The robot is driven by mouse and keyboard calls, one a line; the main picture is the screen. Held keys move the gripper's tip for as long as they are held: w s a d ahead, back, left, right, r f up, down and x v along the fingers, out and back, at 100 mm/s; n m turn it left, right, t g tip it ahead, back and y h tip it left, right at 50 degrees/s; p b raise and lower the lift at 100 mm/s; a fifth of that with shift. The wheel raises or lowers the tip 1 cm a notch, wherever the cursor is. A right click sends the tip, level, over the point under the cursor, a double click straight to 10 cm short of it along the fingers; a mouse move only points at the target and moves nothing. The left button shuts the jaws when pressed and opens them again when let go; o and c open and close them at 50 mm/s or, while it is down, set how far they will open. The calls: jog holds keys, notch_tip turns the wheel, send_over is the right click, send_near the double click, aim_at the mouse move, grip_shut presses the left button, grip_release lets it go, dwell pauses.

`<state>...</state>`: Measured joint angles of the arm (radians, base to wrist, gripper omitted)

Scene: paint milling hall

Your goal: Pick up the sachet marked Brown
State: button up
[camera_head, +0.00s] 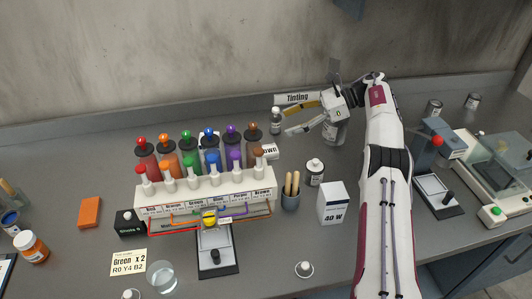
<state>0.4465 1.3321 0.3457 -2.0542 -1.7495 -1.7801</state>
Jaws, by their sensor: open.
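A small white packet (269,152) with dark lettering lies behind the right end of the paint rack. Only the letters "OWN" show; its left part is hidden by the brown-topped bottle. The rack (205,196) also has a "Brown" label at its right end, below a brown-tipped bottle. My gripper (277,122) is open and empty, with its fingers pointing left. It is above and behind the packet in the picture, near a small white-capped bottle (275,127). I cannot tell its height or whether it touches that bottle.
A tin (333,134) is below my gripper. A dark bottle (314,174), a cup of wooden sticks (290,200) and a "40 W" box (332,205) stand right of the rack. The counter left of the rack's back is clear.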

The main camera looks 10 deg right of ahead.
dwell(0.3)
send_near(267, 149)
jog(key=shift+x, duration=1.9)
jog(key=shift+a, duration=0.1)
jog(key=shift+x, duration=2.35)
jog(key=c, duration=1.4)
